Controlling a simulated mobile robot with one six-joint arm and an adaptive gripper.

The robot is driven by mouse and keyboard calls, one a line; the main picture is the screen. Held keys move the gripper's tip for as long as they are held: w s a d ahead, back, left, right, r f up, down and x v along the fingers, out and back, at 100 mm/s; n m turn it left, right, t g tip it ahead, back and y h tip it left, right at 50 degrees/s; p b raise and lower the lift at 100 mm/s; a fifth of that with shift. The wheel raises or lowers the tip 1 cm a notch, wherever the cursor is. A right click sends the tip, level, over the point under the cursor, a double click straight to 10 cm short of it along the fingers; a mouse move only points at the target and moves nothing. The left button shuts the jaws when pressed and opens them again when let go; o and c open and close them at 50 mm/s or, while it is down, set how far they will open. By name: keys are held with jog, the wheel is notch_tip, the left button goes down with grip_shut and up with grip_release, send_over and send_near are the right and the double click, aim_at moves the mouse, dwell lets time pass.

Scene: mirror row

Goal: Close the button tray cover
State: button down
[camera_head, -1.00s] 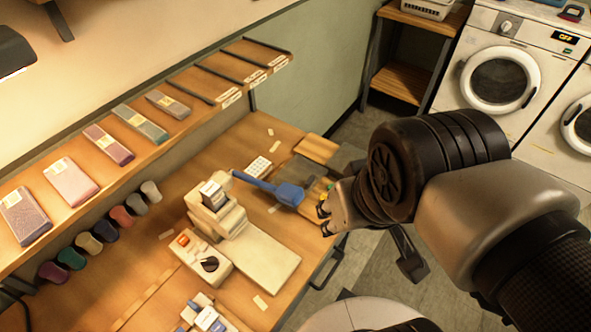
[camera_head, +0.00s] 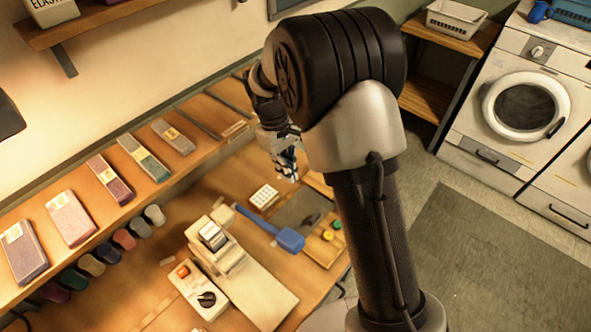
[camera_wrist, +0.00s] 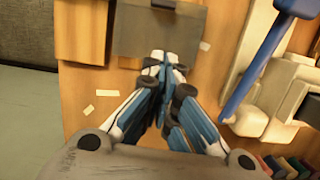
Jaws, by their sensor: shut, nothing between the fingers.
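The wooden button tray (camera_head: 318,252) sits near the table's front edge in the head view, with yellow and green buttons exposed. A flat dark grey panel (camera_head: 298,208), which looks like its cover, lies just behind the buttons. Whether it is hinged or sliding cannot be told. The grey panel also shows in the wrist view (camera_wrist: 157,32), at the top, beyond my fingertips. My gripper (camera_head: 288,174) is shut and empty, pointing down behind the panel; the fingertips in the wrist view (camera_wrist: 163,72) appear near the panel's edge. Contact cannot be told.
A blue long-handled object (camera_head: 288,240) lies left of the tray. A white sewing machine (camera_head: 213,240) stands farther left. A shelf with fabric packs (camera_head: 110,180) runs along the wall behind. Open floor (camera_head: 470,250) lies to the right.

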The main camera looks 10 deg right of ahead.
notch_tip(320, 180, down, 2)
jog(key=w, duration=0.1)
jog(key=b, duration=0.3)
send_near(307, 217)
jog(key=w+f, duration=0.1)
jog(key=f, duration=0.1)
jog(key=a+f, duration=0.1)
jog(key=w+a+f, duration=0.1)
jog(key=f, duration=0.1)
jog(key=shift+w+f, duration=0.35)
jog(key=s+d, duration=0.1)
jog(key=s+d+b, duration=0.1)
jog(key=shift+s, duration=0.3)
jog(key=shift+s+d+r, duration=0.1)
jog(key=shift+s+d, duration=0.05)
jog(key=shift+s, duration=0.1)
jog(key=shift+s+d, duration=0.15)
jog(key=shift+s, duration=0.1)
jog(key=s+d, duration=0.2)
jog(key=s+d+p, duration=0.1)
jog(key=s+d, duration=0.1)
jog(key=s, duration=0.1)
jog(key=s+d, duration=0.2)
jog(key=s, duration=0.1)
jog(key=shift+s+p, duration=0.15)
jog(key=shift+p, duration=0.2)
